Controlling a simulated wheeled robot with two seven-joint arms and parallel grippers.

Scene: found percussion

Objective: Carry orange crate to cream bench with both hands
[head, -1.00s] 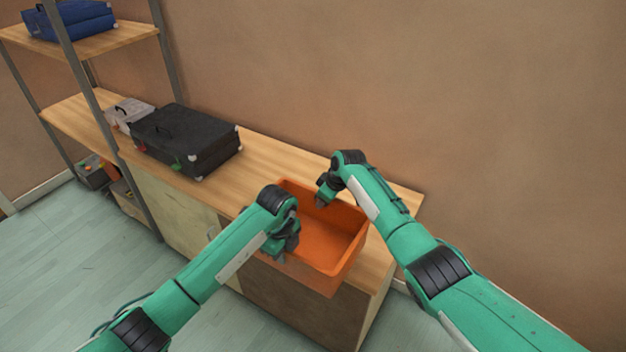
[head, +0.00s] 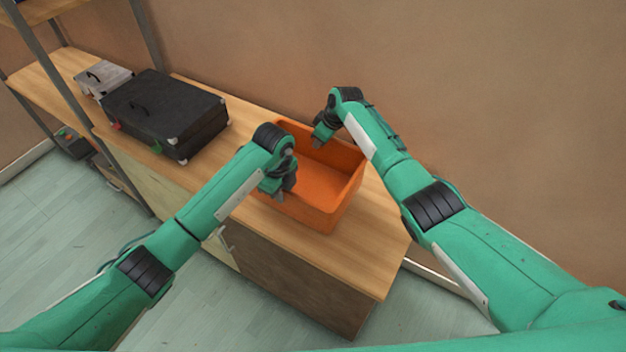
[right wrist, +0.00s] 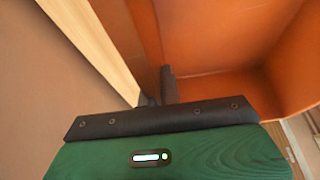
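The orange crate (head: 335,180) is open-topped, empty as far as I see, and roughly level over the wooden top of the bench (head: 365,250). The bench has a cream door and a brown front panel. Whether the crate's base touches the top I cannot tell. My left gripper (head: 279,190) is at the crate's near left wall and hides part of it. My right gripper (head: 318,143) is at the far wall. In the right wrist view the right gripper's fingers (right wrist: 158,90) straddle the wall of the crate (right wrist: 215,95), one inside and one outside, shut on it.
A metal-post shelf (head: 70,85) stands at the left. A brown wall runs behind. The bench top is clear at the front right.

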